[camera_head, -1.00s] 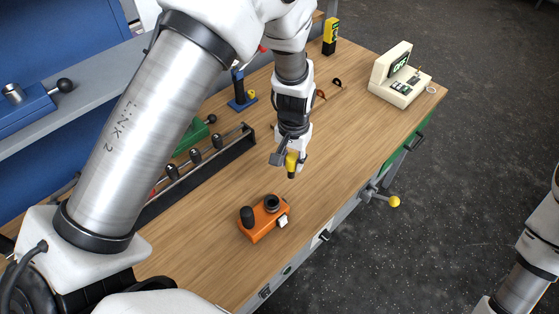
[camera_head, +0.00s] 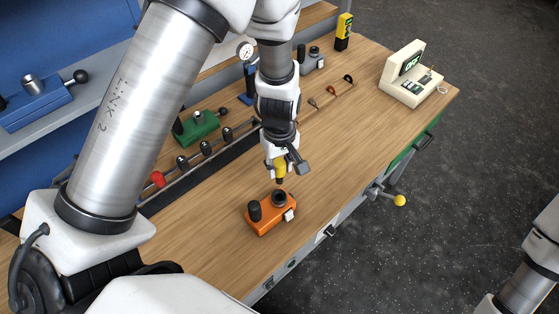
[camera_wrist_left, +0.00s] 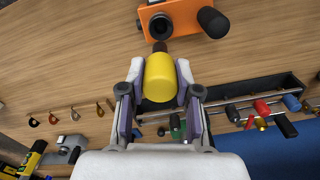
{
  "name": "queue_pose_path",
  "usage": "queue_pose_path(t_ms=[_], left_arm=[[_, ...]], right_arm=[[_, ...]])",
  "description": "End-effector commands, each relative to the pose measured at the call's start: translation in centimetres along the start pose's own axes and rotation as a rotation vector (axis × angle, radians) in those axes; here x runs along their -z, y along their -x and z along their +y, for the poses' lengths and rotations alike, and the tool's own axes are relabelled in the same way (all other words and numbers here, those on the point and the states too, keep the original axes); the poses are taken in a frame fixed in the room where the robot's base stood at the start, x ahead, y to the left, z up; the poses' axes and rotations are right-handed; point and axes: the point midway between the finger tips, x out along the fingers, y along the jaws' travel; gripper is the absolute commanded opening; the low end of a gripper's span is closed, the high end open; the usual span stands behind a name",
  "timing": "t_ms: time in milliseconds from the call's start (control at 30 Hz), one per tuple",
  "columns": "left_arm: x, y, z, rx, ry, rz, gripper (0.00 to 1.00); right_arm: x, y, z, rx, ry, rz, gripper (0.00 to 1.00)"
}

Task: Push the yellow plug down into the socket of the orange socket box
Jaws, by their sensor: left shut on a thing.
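The orange socket box (camera_head: 267,219) stands on the wooden bench, with a round dark socket (camera_head: 278,197) at its far right end and a black knob (camera_head: 254,211) beside it. My left gripper (camera_head: 281,166) is shut on the yellow plug (camera_head: 280,168), whose dark tip points down and shows just above the socket in the head view. In the left wrist view the plug (camera_wrist_left: 161,78) sits between the two fingers (camera_wrist_left: 160,95). Its tip lies near the socket (camera_wrist_left: 160,26) but appears apart from it. My right gripper is not in view.
A cream meter (camera_head: 406,73) stands at the far right. The bench right of the box is clear up to its front edge.

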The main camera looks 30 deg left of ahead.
Motion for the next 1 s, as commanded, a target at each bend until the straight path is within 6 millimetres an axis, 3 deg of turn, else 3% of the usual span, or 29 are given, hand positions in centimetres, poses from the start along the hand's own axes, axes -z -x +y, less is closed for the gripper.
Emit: queue_pose_path(t_ms=[167, 700, 1000], left_arm=[[-0.1, 0.1, 0.0, 0.001, -0.003, 0.0, 0.0], [-0.1, -5.4, 0.0, 0.001, -0.004, -0.001, 0.0], [-0.1, -5.8, 0.0, 0.0, -0.003, 0.0, 0.0]], right_arm=[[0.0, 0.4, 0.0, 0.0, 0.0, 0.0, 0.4], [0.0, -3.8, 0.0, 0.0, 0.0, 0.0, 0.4], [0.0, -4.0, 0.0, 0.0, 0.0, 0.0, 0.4]])
